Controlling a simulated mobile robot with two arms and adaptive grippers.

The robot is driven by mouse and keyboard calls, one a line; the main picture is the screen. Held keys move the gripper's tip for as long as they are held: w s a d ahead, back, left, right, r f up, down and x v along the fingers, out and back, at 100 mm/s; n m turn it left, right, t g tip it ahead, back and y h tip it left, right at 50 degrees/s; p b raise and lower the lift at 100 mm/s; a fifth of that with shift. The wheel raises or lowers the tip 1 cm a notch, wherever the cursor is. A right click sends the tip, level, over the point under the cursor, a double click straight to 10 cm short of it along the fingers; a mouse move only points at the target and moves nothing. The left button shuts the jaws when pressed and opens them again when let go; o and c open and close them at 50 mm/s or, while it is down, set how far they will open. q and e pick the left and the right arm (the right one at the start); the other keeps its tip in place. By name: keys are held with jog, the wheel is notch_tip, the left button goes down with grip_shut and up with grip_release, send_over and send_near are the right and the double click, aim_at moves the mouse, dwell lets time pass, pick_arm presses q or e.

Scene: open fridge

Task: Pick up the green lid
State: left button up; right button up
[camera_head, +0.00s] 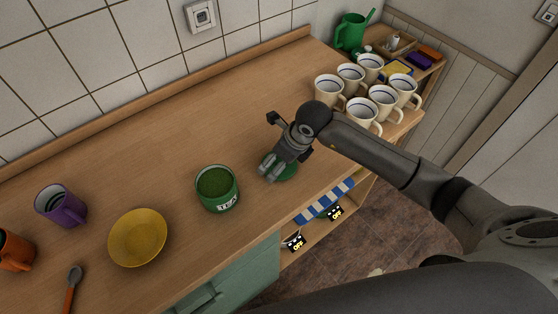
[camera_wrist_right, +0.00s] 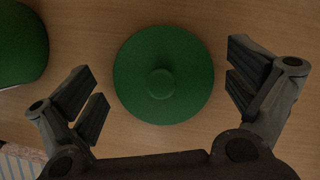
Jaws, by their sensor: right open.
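The green lid (camera_wrist_right: 185,92) is round with a small knob and lies flat on the wooden counter. In the head view the lid (camera_head: 287,171) is partly hidden under my right gripper (camera_head: 271,176). In the wrist view my right gripper (camera_wrist_right: 165,100) is open, with its fingers on either side of the lid and a gap to each. The gripper is above the lid; I cannot tell the exact height. A green tea canister (camera_head: 217,199) stands open to the left of the lid, and its edge shows in the wrist view (camera_wrist_right: 18,45). My left gripper is not in view.
Several white mugs (camera_head: 329,89) stand at the right, with a green watering can (camera_head: 351,32) behind. The counter's back middle is clear.

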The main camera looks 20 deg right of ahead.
jog(key=c, duration=0.9)
jog(key=shift+c, duration=0.3)
